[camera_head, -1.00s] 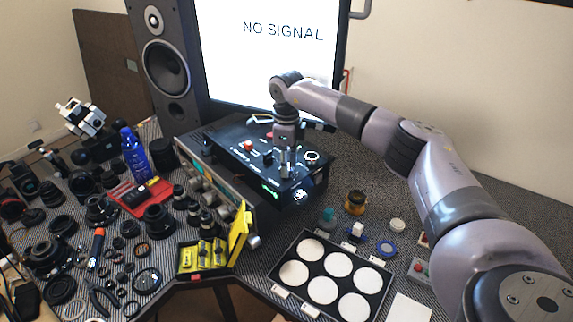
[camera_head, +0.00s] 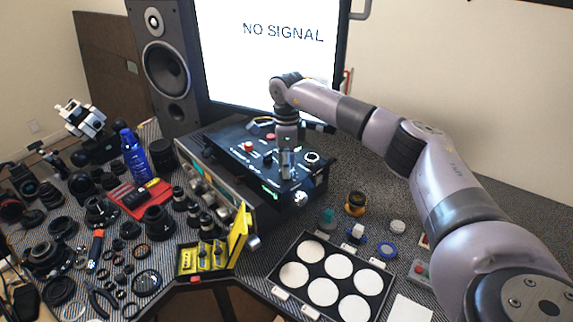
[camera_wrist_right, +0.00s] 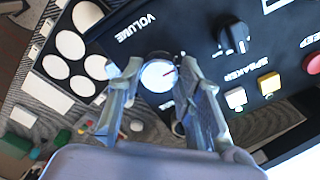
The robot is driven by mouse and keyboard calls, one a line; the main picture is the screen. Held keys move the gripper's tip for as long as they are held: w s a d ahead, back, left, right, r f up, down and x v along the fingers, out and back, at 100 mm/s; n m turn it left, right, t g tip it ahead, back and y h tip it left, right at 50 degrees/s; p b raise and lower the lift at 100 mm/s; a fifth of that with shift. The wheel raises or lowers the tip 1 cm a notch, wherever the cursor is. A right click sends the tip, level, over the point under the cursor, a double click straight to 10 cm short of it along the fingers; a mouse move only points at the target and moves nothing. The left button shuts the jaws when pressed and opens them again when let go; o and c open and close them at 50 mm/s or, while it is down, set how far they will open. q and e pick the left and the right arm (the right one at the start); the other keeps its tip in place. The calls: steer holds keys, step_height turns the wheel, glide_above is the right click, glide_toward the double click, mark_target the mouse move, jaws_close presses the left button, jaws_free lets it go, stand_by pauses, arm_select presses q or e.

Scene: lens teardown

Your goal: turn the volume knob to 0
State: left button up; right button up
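The volume knob (camera_wrist_right: 158,76) shows in the right wrist view as a round pale face with a short red mark at its upper right. It sits below the printed word VOLUME (camera_wrist_right: 137,27). My right gripper (camera_wrist_right: 160,74) has one finger on each side of it, close against its rim, and looks shut on it. In the head view my right gripper (camera_head: 286,176) points down onto the black control box (camera_head: 232,138) and hides the knob's surroundings. I cannot make out the dial numbers. My left gripper is in neither view.
A black speaker knob (camera_wrist_right: 233,36), a yellow button (camera_wrist_right: 269,83) and a white button (camera_wrist_right: 236,98) are near the gripper. A tray (camera_head: 273,277) of white discs lies in front right. A monitor (camera_head: 270,60) stands behind the box. Lens parts crowd the left.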

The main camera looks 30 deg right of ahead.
steer(key=o, duration=0.4)
steer(key=shift+r, duration=0.1)
step_height(320, 180, up, 12)
steer(key=shift+f, duration=0.1)
stand_by(0.4)
stand_by(0.5)
